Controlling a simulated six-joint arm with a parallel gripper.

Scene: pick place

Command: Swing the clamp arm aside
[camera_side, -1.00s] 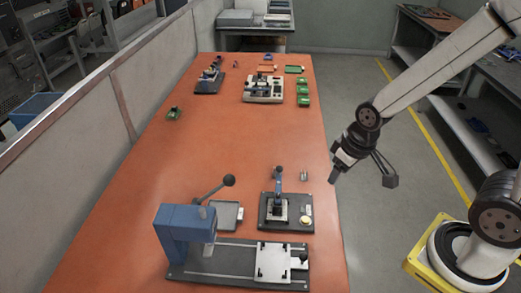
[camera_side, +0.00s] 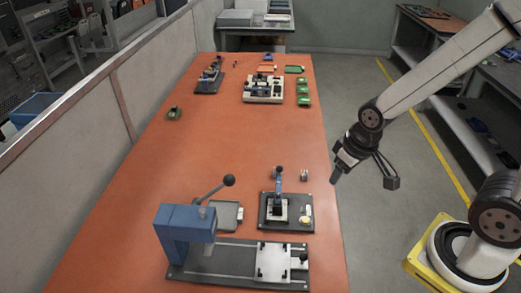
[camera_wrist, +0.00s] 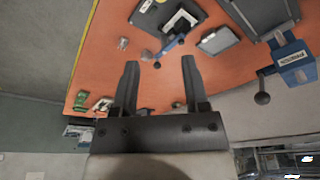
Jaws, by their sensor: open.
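The clamp (camera_side: 278,180) stands on a dark fixture plate (camera_side: 298,200) near the front right of the orange table. Its blue arm with a dark tip is upright in the side view. The wrist view also shows the blue clamp arm (camera_wrist: 172,43) beyond my fingertips, beside a pale bracket. My gripper (camera_side: 337,178) hangs by the table's right edge, to the right of the clamp and apart from it. In the wrist view my gripper (camera_wrist: 160,63) has its two fingers spread with nothing between them.
A blue press (camera_side: 186,222) with a ball-ended lever stands front left of the clamp. A grey tray (camera_side: 227,214) lies between them. A small metal part (camera_side: 304,175) sits near the right edge. Fixtures and green parts (camera_side: 303,90) are at the back; mid-table is mostly clear.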

